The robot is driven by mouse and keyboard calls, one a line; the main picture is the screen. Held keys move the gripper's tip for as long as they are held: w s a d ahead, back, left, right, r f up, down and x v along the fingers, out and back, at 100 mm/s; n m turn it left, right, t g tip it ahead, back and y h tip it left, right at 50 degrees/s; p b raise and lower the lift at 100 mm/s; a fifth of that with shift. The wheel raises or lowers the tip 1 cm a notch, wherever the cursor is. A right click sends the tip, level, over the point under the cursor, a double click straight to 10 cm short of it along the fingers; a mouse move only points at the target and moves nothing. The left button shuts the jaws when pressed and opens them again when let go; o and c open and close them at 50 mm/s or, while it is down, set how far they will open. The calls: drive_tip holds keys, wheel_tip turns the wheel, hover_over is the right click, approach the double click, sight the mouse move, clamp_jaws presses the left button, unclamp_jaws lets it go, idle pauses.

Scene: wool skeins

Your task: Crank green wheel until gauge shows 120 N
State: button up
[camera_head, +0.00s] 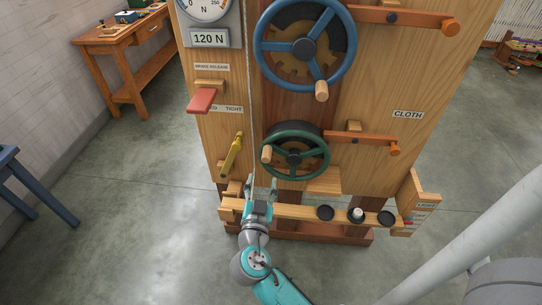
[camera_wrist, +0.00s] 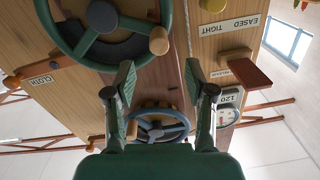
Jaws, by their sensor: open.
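The green wheel (camera_head: 294,159) is on the lower part of the wooden frame, its wooden crank peg (camera_head: 267,153) at its left side. In the wrist view the green wheel (camera_wrist: 102,17) fills the top left, with its peg (camera_wrist: 158,40) near the top middle. The gauge (camera_head: 205,8) has a readout (camera_head: 209,38) that shows 120 N; its dial is cut off at the top. The gauge also shows small in the wrist view (camera_wrist: 228,108). My gripper (camera_head: 262,186) is open and empty, just below and left of the green wheel, apart from the peg.
A blue wheel (camera_head: 305,48) is above the green one. A red lever (camera_head: 203,100) under the brake release label and a yellow lever (camera_head: 232,156) are on the left. A wooden beam (camera_head: 291,211) with dark discs runs low in front.

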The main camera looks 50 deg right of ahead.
sight(266, 160)
drive_tip(key=shift+m, duration=0.3)
drive_tip(key=x, duration=0.7)
drive_tip(key=r+x, duration=0.1)
drive_tip(key=x, duration=0.3)
drive_tip(key=shift+d, duration=0.2)
clamp_jaws()
